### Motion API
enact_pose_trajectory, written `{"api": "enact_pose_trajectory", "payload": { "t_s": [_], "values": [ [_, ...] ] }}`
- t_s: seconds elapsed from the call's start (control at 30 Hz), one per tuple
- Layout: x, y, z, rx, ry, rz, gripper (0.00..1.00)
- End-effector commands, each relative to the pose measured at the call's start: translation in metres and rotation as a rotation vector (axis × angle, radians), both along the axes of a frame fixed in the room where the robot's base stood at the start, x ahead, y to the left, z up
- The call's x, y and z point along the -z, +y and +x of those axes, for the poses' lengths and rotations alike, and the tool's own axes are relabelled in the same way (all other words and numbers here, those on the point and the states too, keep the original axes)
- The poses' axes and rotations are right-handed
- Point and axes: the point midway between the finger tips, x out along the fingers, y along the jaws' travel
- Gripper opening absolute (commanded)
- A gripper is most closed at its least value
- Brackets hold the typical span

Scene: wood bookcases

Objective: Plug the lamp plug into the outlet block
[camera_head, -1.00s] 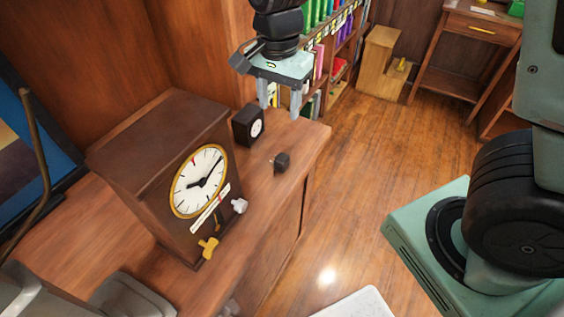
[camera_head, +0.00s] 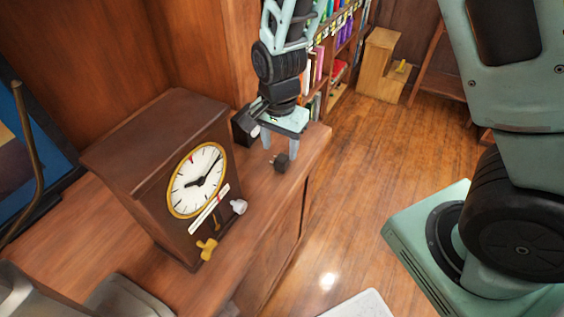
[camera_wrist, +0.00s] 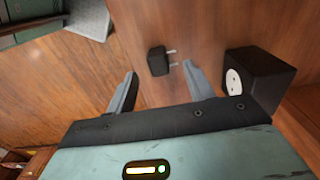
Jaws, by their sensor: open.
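The lamp plug is a small black block (camera_head: 282,162) with two prongs, lying on the wooden cabinet top. In the wrist view the plug (camera_wrist: 158,61) shows its pale prongs pointing right, toward the outlet block. The outlet block (camera_wrist: 258,77) is a black cube with a white round socket face; in the head view it (camera_head: 243,127) is partly hidden behind my gripper. My gripper (camera_head: 280,147) is open and empty, pointing down just above the plug. In the wrist view my fingertips (camera_wrist: 160,78) lie either side of the plug, close to it, with no contact visible.
A large wooden clock (camera_head: 160,165) stands left on the same cabinet top (camera_head: 262,200), with a yellow key-like piece and a white knob at its front. A bookcase (camera_head: 335,50) is behind. The cabinet's right edge is close to the plug.

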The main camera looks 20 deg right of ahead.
Motion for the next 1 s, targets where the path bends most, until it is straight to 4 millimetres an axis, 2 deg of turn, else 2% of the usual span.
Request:
{"api": "enact_pose_trajectory", "payload": {
  "t_s": [0.13,0.33,0.5,0.87,0.93,1.0],
  "values": [
    [0.005,-0.002,0.0,0.001,0.002,-0.001,0.53],
    [0.034,-0.011,0.002,0.003,0.004,-0.001,0.53],
    [0.05,-0.009,0.002,0.0,0.001,-0.001,0.53],
    [0.052,-0.009,0.002,0.0,0.0,0.0,0.53],
    [0.052,-0.009,0.002,0.0,0.0,0.0,0.39],
    [0.052,-0.009,0.002,0.0,0.0,0.0,0.19]
  ]
}}
